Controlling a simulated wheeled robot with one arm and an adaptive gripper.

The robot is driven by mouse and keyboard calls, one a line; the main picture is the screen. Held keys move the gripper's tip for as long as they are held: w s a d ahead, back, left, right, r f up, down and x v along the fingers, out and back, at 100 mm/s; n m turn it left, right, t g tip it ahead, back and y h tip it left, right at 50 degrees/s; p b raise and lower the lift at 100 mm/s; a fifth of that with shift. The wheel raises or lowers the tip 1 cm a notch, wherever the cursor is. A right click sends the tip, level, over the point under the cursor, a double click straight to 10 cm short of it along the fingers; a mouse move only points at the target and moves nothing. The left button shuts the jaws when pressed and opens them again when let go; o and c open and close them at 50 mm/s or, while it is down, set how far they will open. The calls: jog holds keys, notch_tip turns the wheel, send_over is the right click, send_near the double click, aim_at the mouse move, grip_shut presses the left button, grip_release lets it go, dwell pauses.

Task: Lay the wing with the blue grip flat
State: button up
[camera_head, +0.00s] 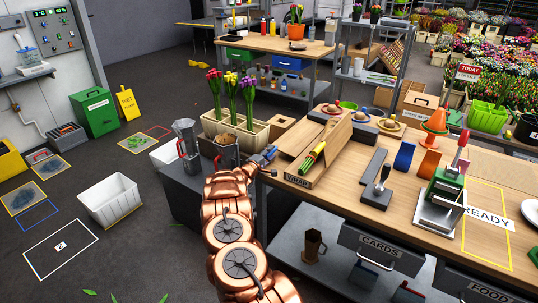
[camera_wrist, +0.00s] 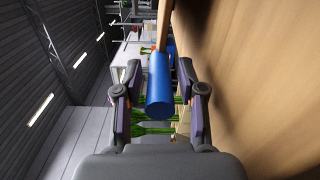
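The blue grip (camera_wrist: 159,82) is a short blue cylinder; in the head view it shows small (camera_head: 269,153) at the left edge of the wrap station. In the wrist view it lies between my gripper's fingers (camera_wrist: 160,103), with a visible gap on each side. My gripper (camera_head: 255,161) is open around it, beyond my copper arm. The wing with the blue grip (camera_head: 297,136) is the left wooden board; it looks tilted, but its exact angle is unclear. The other wing (camera_head: 337,143) stands sloped on the right. A stem bundle (camera_head: 313,157) lies between them, above the WRAP label.
A tulip crate (camera_head: 243,133) and a metal pot (camera_head: 186,140) stand left of the wrap station. A white bin (camera_head: 111,200) is on the floor.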

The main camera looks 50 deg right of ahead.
jog(key=shift+o, duration=0.4)
jog(key=shift+w, duration=0.1)
jog(key=shift+a, duration=0.1)
jog(key=shift+a, duration=0.6)
jog(key=s+a, duration=0.1)
jog(key=a, duration=0.9)
jog(key=shift+s+a, duration=0.2)
jog(key=shift+a, duration=0.15)
jog(key=shift+c, duration=0.3)
